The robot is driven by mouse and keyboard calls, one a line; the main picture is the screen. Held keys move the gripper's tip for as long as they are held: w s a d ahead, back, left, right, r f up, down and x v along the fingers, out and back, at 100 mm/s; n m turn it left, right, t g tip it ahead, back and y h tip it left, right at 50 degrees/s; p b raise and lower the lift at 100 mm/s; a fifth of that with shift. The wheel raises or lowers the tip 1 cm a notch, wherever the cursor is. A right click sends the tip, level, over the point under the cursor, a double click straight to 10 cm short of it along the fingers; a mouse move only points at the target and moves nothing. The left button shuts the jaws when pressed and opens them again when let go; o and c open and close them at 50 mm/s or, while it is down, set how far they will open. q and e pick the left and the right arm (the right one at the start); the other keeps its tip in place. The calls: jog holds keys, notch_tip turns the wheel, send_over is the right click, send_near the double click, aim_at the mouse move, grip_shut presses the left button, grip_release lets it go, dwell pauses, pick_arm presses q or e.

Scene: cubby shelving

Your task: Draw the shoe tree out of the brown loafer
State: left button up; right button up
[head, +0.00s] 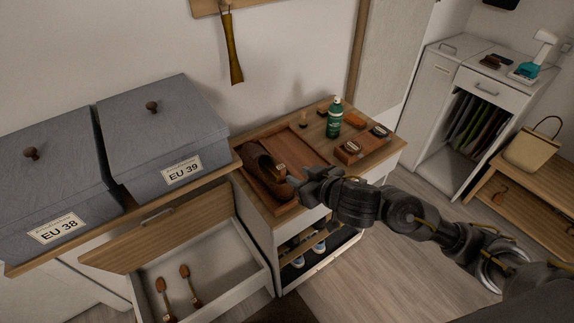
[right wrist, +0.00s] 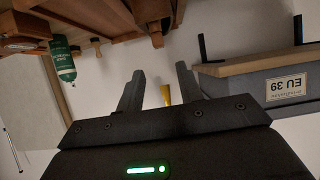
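The brown loafer (head: 262,175) sits in a wooden tray on the cabinet top, in the middle of the head view. A small light brown knob (head: 281,169) shows at its right side, which looks like the end of the shoe tree; the rest of the tree is hidden. My right gripper (head: 297,186) is just right of the loafer. In the right wrist view, which is upside down, its two fingers (right wrist: 160,88) stand apart with nothing held between them. There a dark shape at the top edge, probably the loafer (right wrist: 150,9), lies beyond the fingers. My left gripper is not in view.
A green bottle (head: 334,118) and several brushes, one of them a brown brush (head: 348,151), stand right of the tray (head: 309,148). Grey boxes (head: 165,130) stand on the left counter. An open drawer (head: 240,277) below holds two wooden-handled items (head: 187,283). A shoehorn (head: 231,50) hangs on the wall.

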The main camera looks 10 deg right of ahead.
aim_at(281, 166)
jog(key=b+x, duration=0.4)
jog(key=x, duration=0.4)
jog(key=shift+w+f, duration=0.15)
jog(key=shift+w, duration=0.05)
jog(key=shift+x, duration=0.75)
jog(key=shift+w, duration=0.1)
grip_shut()
jog(key=c, duration=0.6)
grip_release()
grip_shut()
